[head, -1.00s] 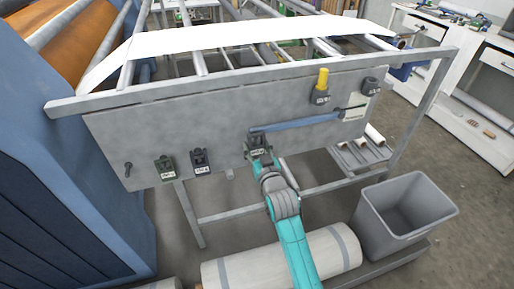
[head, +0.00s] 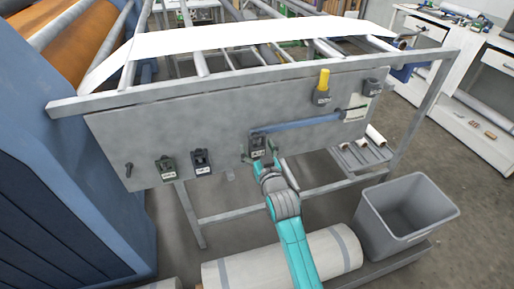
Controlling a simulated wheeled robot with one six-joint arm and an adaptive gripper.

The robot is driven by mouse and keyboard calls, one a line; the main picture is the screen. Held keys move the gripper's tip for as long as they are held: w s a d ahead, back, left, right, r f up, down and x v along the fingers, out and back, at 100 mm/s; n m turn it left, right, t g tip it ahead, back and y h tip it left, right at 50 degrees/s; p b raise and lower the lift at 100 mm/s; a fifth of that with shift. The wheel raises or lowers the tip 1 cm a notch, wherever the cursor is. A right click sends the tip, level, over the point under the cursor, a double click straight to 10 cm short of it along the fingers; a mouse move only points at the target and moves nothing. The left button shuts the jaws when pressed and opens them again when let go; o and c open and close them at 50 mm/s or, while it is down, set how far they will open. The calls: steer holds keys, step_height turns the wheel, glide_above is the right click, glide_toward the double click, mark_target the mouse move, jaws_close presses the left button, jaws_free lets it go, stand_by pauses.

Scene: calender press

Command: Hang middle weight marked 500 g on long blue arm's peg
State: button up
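The long blue arm (head: 305,123) slants across the grey panel, its left end low and its right end by a pale label. A dark weight (head: 257,143) with a small pale label sits at the arm's left end and appears to hang there; the peg behind it is hidden. My gripper (head: 261,154) is just below and in front of this weight, fingers spread to either side of it. Whether they touch it I cannot tell. Two more dark weights, one left (head: 165,168) and one right of it (head: 202,161), hang lower left on the panel. The markings are too small to read.
The grey panel (head: 200,120) also bears a bare peg (head: 128,168), a dark block with a yellow top (head: 322,90) and another dark block (head: 372,87). A blue machine (head: 70,190) is at left.

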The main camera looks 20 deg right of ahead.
steer(key=shift+f, duration=0.1)
steer(key=s+f+g, duration=0.1)
steer(key=s+f, duration=0.2)
steer(key=s, duration=0.9)
steer(key=s+f, duration=0.4)
steer(key=s, duration=0.7)
steer(key=s+f+g, duration=0.1)
steer(key=s+f, duration=0.2)
steer(key=s, duration=0.9)
steer(key=s+r, duration=0.2)
steer(key=s, duration=0.8)
steer(key=s+r+g, duration=0.1)
steer(key=s+r, duration=0.1)
steer(key=s, duration=0.8)
steer(key=shift+s, duration=0.4)
